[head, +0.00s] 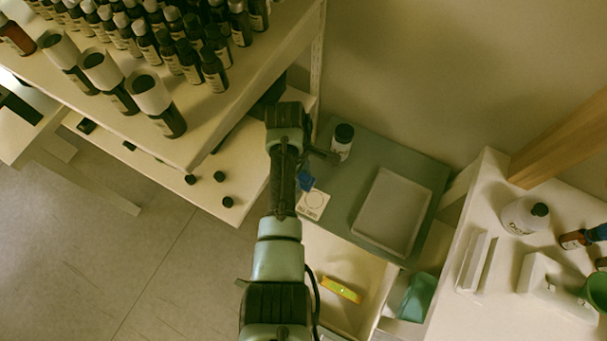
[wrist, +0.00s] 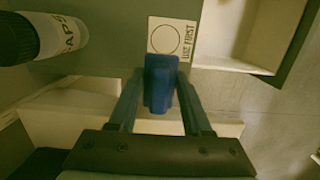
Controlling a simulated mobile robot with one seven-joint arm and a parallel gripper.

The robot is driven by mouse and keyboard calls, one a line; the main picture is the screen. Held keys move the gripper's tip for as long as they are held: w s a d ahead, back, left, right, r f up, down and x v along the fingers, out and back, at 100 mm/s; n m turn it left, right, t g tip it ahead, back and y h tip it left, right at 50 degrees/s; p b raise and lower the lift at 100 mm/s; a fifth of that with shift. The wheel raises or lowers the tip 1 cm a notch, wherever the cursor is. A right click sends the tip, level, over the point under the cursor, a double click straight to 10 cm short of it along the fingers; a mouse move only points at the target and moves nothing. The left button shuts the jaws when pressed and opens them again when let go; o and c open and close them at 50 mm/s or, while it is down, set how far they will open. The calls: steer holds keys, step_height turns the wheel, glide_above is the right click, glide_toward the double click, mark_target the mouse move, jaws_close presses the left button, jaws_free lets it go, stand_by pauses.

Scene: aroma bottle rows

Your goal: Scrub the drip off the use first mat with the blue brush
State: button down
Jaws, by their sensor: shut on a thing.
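The use first mat (head: 314,204) is a small white card with a printed circle on the grey-green top of a cabinet. It also shows in the wrist view (wrist: 165,38), its lettering along the right side. My gripper (wrist: 160,88) is shut on the blue brush (wrist: 159,82), which also shows in the head view (head: 306,181). The brush is at the mat's near edge in the wrist view and overlaps its lower part. I cannot tell whether it touches the mat. I can make out no drip; the brush may hide part of the mat.
A dark-capped bottle (head: 342,141) stands on the cabinet top near the mat, and shows at upper left in the wrist view (wrist: 68,36). A shallow tray (head: 391,211) lies right of the mat. An open drawer (head: 350,268) holds a yellow level (head: 341,290). Bottle rows fill the left shelf.

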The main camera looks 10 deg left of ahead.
steer(key=shift+r+p, duration=1.25)
steer(key=shift+r, duration=0.4)
steer(key=shift+f, duration=0.1)
